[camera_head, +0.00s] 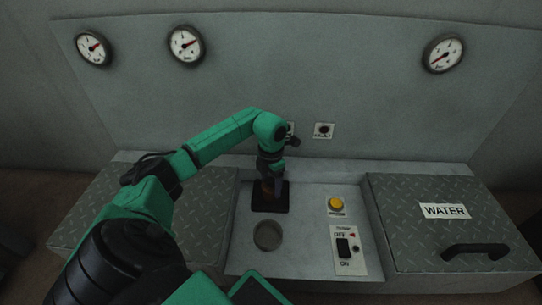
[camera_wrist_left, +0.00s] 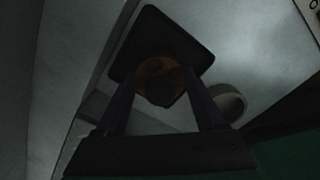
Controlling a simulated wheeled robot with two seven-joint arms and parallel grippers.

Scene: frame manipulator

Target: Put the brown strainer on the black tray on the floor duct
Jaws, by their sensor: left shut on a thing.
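The brown strainer (camera_wrist_left: 158,78) shows between the fingers of my left gripper (camera_wrist_left: 166,100) in the left wrist view, and the gripper is shut on it. The black tray (camera_wrist_left: 190,48) lies right behind the strainer in that view. In the head view, my left gripper (camera_head: 270,190) points down over the black tray (camera_head: 271,208) on the floor duct (camera_head: 305,250). The strainer shows there only as a small brown patch (camera_head: 266,188) between the fingers. I cannot tell whether the strainer touches the tray. My right gripper is not in view.
A round grey recess or ring (camera_head: 267,236) is in front of the tray. To the right are a yellow button (camera_head: 335,204) and a switch panel (camera_head: 348,249). A raised lid marked WATER (camera_head: 425,190) with a black handle (camera_head: 475,250) borders the right side.

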